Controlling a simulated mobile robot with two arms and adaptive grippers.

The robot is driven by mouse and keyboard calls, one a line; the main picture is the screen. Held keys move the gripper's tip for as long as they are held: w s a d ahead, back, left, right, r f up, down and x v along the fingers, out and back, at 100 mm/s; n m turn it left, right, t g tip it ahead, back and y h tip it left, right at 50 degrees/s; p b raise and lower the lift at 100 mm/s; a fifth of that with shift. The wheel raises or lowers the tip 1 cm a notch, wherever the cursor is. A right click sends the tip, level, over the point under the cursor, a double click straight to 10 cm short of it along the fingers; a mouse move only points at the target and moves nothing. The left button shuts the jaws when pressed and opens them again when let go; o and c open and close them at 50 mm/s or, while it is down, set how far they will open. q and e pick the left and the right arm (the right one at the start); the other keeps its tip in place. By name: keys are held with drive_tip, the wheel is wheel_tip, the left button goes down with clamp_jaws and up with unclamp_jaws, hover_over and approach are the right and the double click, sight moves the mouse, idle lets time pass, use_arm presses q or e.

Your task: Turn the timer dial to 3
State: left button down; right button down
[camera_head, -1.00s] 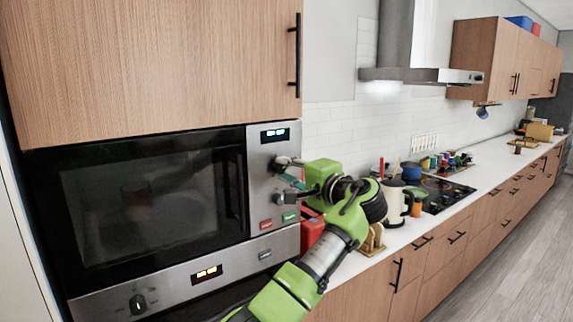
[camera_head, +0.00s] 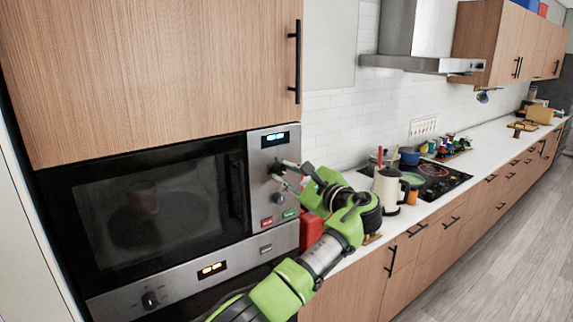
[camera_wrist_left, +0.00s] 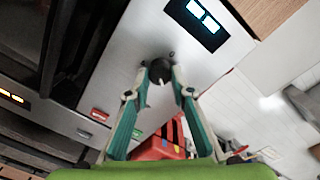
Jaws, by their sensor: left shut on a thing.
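The microwave's control panel (camera_head: 272,190) has a lit display at its top. An upper dark dial sits below the display, mostly covered by my gripper in the head view. In the wrist view this dial (camera_wrist_left: 159,69) lies between the fingertips, close below the display (camera_wrist_left: 197,20). My left gripper (camera_head: 286,168) is at the panel, its fingers shut on the upper dial, and it also shows in the wrist view (camera_wrist_left: 160,78). The dial markings are too small to read. My right gripper is out of view.
A red button (camera_head: 266,222) and a green button (camera_head: 289,214) are below the dials. A red object (camera_head: 311,232) stands just right of the panel, behind my arm. A kettle (camera_head: 389,190) and a cooktop (camera_head: 437,178) are on the counter.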

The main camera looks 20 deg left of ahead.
use_arm(q)
drive_tip(key=shift+m+p, duration=0.5)
drive_tip(key=shift+m, duration=0.7)
drive_tip(key=shift+f+m, duration=0.1)
drive_tip(key=shift+m, duration=0.9)
drive_tip(key=c, duration=1.8)
unclamp_jaws()
drive_tip(key=shift+o, duration=0.2)
drive_tip(key=shift+d, duration=0.1)
drive_tip(key=v, duration=1.2)
